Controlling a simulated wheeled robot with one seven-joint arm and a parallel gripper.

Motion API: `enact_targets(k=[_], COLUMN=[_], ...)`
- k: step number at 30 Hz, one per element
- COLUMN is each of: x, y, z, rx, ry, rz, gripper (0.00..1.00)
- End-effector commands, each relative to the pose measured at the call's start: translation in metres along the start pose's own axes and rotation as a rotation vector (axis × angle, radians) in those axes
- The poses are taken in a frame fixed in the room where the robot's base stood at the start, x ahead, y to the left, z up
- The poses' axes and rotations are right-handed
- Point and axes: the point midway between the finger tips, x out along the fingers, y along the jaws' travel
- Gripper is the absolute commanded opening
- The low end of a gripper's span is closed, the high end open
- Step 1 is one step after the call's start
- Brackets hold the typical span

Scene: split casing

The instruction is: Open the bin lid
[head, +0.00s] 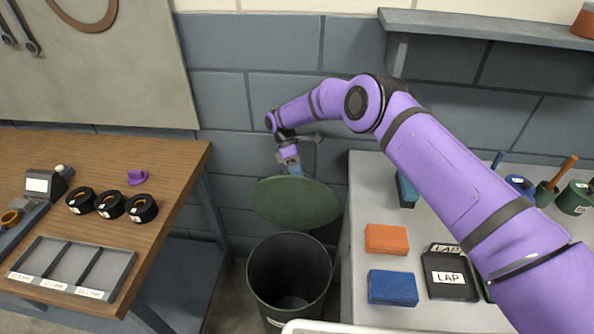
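The bin (262,297) is dark green and round, and stands on the floor between the two tables. Its round green lid (293,204) is above and behind the bin's mouth, tilted with its broad face toward me. The dark inside of the bin shows. My gripper (294,172) is at the top of the lid, at the end of my purple arm. A small blue piece, perhaps the lid's handle, shows at the fingertips. The fingers are too small here to tell whether they are closed on it.
A wooden bench (181,160) on the left holds black rings, a purple piece and a grey divided tray (75,270). The grey table (362,177) on the right holds an orange block (386,239), a blue block (392,287) and a LAP tray (450,279). A wall shelf (480,26) is above.

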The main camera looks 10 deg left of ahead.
Motion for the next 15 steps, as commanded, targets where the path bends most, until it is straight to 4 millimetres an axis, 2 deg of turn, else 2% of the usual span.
enact_targets(k=[10, 15], x=[-0.009, -0.027], y=[-0.004, -0.016], z=[0.001, 0.009], rx=[-0.002, -0.001], ry=[0.005, 0.005], rz=[0.006, 0.007], gripper=[0.40, 0.40])
